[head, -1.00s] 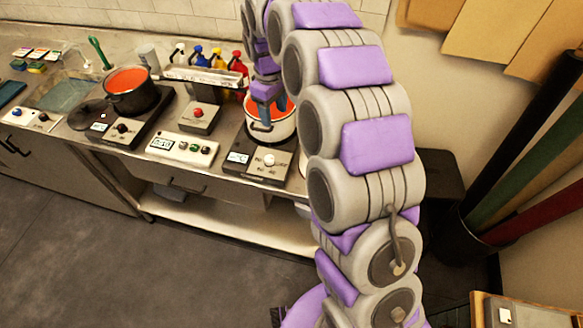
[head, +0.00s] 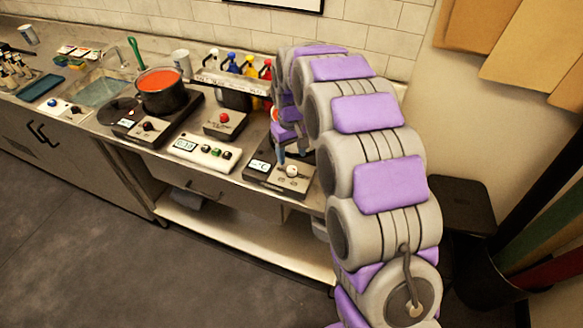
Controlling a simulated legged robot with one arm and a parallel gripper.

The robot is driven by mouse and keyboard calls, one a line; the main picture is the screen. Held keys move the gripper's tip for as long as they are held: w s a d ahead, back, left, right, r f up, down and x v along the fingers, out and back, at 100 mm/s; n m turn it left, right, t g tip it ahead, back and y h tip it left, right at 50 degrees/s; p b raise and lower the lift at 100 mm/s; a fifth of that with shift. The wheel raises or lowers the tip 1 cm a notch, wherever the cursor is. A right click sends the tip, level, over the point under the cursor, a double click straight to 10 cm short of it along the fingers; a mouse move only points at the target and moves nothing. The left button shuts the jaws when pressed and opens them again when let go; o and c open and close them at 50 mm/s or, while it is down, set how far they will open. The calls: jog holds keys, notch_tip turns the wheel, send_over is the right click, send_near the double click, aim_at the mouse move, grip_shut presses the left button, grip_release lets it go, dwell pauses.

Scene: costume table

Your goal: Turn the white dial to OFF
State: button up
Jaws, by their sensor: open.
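The white dial (head: 292,171) is a small round knob on the dark control panel (head: 264,181) at the front of the right hot plate. The panel carries a small lit display (head: 259,165) to the left of the dial. The printed marks around the dial are too small to read. My gripper (head: 281,158) is open just behind the dial, its fingers pointing down at the panel. Whether a finger touches the dial cannot be told. My arm hides most of the pot behind the gripper.
A black pot (head: 163,97) with red liquid stands on the left hot plate. Colored bottles (head: 250,68) stand behind. The floor in front is clear.

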aim_at(292, 169)
notch_tip(292, 169, down, 6)
jog(key=shift+f+b, duration=0.15)
jog(key=shift+b, duration=0.4)
jog(key=c, duration=1)
jog(key=shift+c, duration=0.2)
jog(key=shift+m+p, duration=0.4)
jog(key=shift+p, duration=0.35)
